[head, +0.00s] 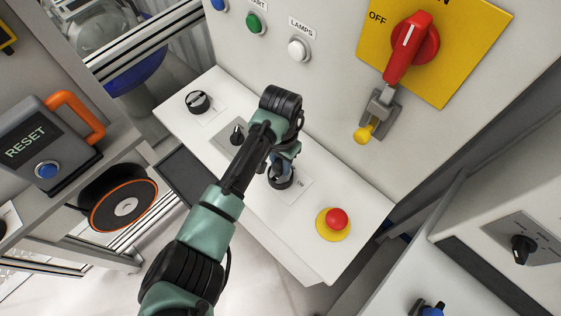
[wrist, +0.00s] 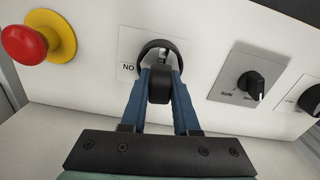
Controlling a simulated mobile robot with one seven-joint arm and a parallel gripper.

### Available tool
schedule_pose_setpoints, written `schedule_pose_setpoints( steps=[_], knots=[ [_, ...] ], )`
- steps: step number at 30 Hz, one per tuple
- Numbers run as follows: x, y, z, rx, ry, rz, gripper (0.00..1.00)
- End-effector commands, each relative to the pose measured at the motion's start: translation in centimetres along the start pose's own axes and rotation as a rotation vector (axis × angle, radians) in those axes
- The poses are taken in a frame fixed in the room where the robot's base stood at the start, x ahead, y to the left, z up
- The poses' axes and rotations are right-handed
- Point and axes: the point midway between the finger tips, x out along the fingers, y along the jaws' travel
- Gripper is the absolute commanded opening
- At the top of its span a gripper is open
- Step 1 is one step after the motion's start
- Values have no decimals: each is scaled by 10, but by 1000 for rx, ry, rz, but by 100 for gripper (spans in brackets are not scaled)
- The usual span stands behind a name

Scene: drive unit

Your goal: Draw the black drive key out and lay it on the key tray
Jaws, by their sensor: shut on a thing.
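The black drive key (wrist: 160,86) is between the blue fingers of my gripper (wrist: 160,80) in the wrist view. My gripper is shut on it. I cannot tell how deep the key sits in the lock. In the head view my gripper (head: 282,167) points down over the same lock on the white console (head: 345,195). A dark flat tray (head: 184,178), apparently the key tray, is at the console's left side.
A red mushroom button (head: 336,219) on a yellow base stands right of my gripper in the head view. A selector switch (head: 236,135) and a black knob (head: 198,101) are on the console's far side. A red main switch (head: 413,48) is on the panel behind.

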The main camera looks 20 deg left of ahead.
Motion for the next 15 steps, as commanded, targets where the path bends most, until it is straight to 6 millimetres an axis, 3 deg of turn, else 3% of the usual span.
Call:
schedule_pose_setpoints(
  steps=[15],
  knots=[
    [-23, 0, 0, 1, 0, 1, 0]
  ],
)
